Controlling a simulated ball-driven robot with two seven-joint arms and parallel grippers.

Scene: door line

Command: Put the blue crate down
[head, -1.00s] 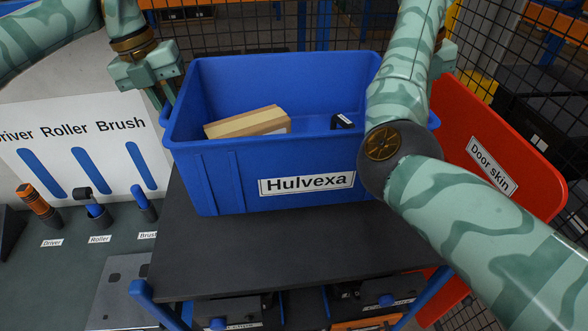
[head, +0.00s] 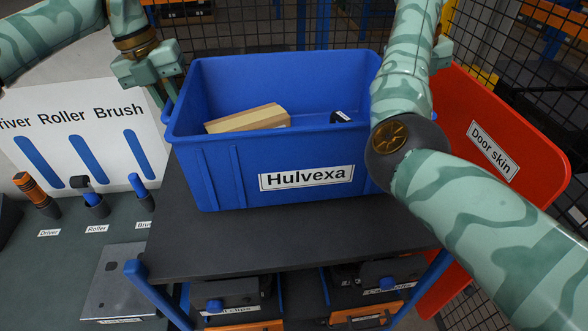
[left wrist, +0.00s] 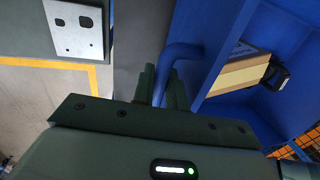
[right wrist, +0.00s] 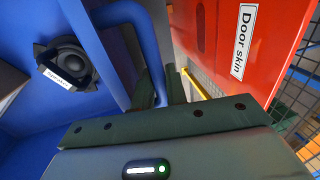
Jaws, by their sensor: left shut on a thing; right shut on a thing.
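The blue crate (head: 220,175), labelled "Hulvexa", is level over the dark cart top (head: 290,240). I cannot tell whether its underside touches that top. Inside are a tan block (head: 245,118) and a small black speaker-like part (right wrist: 68,62). My left gripper (left wrist: 162,88) is shut on the crate's left handle (left wrist: 172,62); in the head view the gripper (head: 160,92) is at the crate's left side. My right gripper (right wrist: 160,88) is shut on the right handle (right wrist: 140,25). In the head view my right arm hides that handle and most of the gripper.
A red door skin (head: 530,150) stands close on the right. A white tool panel (head: 60,130) and several tools are on the left, beside a grey plate (head: 112,285). Bins (head: 240,305) sit under the cart top. Bare top shows before the crate. Mesh fencing is behind.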

